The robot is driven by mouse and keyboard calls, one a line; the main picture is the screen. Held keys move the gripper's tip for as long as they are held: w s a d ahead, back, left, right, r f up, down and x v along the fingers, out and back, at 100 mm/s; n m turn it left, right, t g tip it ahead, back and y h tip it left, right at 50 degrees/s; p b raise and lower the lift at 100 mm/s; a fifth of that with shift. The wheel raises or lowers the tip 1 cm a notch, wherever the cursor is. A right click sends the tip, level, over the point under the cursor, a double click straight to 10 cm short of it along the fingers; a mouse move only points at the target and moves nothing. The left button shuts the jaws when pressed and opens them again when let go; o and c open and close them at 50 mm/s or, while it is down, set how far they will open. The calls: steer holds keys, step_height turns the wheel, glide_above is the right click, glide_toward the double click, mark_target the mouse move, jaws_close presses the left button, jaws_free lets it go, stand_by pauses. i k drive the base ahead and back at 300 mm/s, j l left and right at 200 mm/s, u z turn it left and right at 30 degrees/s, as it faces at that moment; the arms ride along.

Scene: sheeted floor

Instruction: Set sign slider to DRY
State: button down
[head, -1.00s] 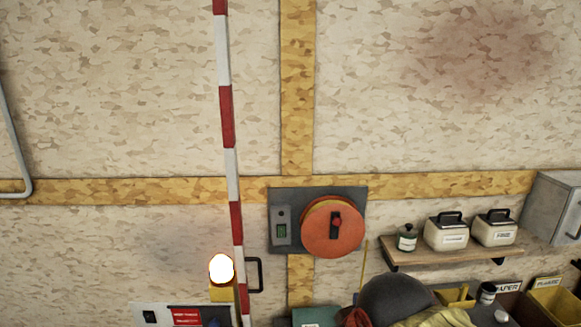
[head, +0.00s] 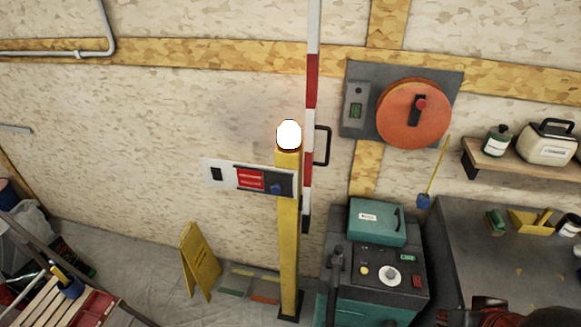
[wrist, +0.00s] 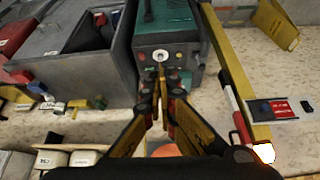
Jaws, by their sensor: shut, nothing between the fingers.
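A sign panel (head: 225,174) is fixed across a yellow post in the head view. It carries a black square at its left, a red label (head: 250,178) and a blue knob (head: 277,188) on its dark right end. Its lettering is too small to read. The panel also shows at the right of the wrist view (wrist: 290,107), turned upside down. My gripper (wrist: 160,74) is shut and empty in the wrist view. It appears in front of the teal machine, apart from the panel.
The yellow post (head: 289,235) bears a glowing lamp (head: 289,134). A red-white pole (head: 311,80) hangs beside it. A teal machine (head: 375,270) and grey bench (head: 500,250) stand right. A yellow floor sign (head: 199,262) and slatted bench (head: 60,305) stand left. Some floor before the post is clear.

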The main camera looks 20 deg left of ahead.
mark_target(274, 183)
steer(key=i+j+u, duration=0.1)
steer(key=i+j, duration=0.2)
steer(key=j, duration=0.2)
steer(key=i+j, duration=0.35)
steer(key=j, duration=0.15)
steer(key=u, duration=0.05)
